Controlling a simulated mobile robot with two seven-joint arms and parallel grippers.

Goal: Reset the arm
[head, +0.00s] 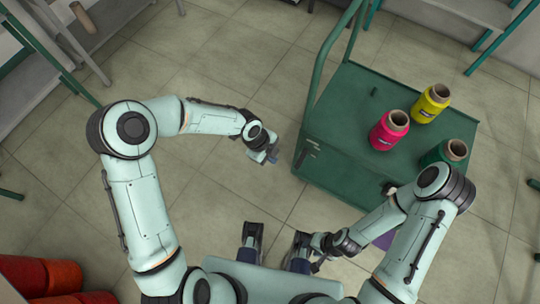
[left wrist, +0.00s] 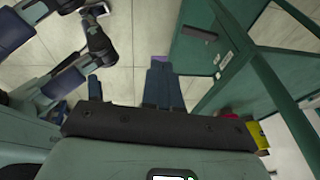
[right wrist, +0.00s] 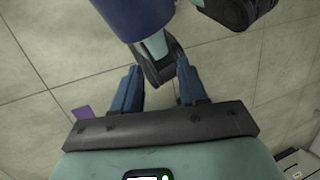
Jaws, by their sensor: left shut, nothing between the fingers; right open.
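My left arm extends over the floor, bent at the elbow, with its gripper (head: 268,156) left of the green cart. The left fingers (left wrist: 162,66) are shut with nothing between them. My right arm is folded back toward my body, with its gripper (head: 316,264) low, in front of the cart and close to my base. The right fingers (right wrist: 158,74) are apart and empty, with parts of my own body beyond them. Neither gripper touches the cart or the thread cones.
The green cart (head: 345,110) carries a pink cone (head: 384,137), a yellow cone (head: 426,112) and a dark green cone (head: 432,157). A purple patch (right wrist: 82,112) lies on the floor. Red rolls (head: 50,275) are at lower left; shelving is upper left. Open floor (head: 215,65) lies beyond my left arm.

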